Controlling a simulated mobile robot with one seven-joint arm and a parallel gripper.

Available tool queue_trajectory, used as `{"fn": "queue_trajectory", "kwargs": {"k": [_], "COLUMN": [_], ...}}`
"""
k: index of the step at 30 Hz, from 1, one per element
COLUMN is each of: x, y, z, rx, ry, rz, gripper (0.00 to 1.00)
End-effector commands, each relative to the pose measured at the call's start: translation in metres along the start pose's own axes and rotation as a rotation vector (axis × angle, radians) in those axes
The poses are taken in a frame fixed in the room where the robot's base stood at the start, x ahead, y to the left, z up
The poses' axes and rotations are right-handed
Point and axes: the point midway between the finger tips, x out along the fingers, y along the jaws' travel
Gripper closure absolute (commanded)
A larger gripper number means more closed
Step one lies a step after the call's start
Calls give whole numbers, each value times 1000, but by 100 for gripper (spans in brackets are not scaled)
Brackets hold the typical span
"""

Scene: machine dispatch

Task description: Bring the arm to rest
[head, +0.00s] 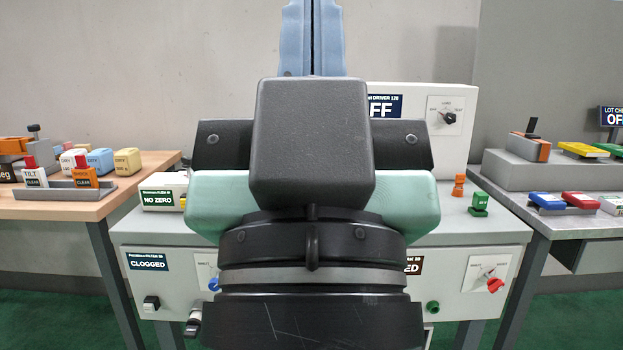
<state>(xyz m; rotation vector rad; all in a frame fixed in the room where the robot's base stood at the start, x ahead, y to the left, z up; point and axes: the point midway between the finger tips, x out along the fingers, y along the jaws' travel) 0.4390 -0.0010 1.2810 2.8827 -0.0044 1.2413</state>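My gripper (313,30) stands upright in the middle of the head view, seen from behind. Its two blue fingers are close together with only a thin dark line between them, and nothing shows held. The fingertips run out of the top of the picture. The dark wrist and hand body (312,145) hide the lower part of the fingers and the middle of the bench behind.
Behind my arm is a grey bench (470,235) with labelled panels, a white box (165,190) and a white driver unit (440,150). A wooden table (120,205) with blocks stands left. A grey table (590,228) with coloured pieces stands right.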

Motion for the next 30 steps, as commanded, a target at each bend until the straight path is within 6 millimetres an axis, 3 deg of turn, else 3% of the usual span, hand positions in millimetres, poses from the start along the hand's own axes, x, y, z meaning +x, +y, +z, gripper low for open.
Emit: {"fn": "queue_trajectory", "kwargs": {"k": [1, 18, 24, 30], "x": [24, 149, 176, 182], "y": [0, -1, -1, -1], "z": [-22, -140, -166, -172], "rx": [1, 4, 4, 4], "ry": [0, -1, -1, -1], "rz": [-1, -3, -3, -3], "gripper": [100, 100, 100, 100]}}
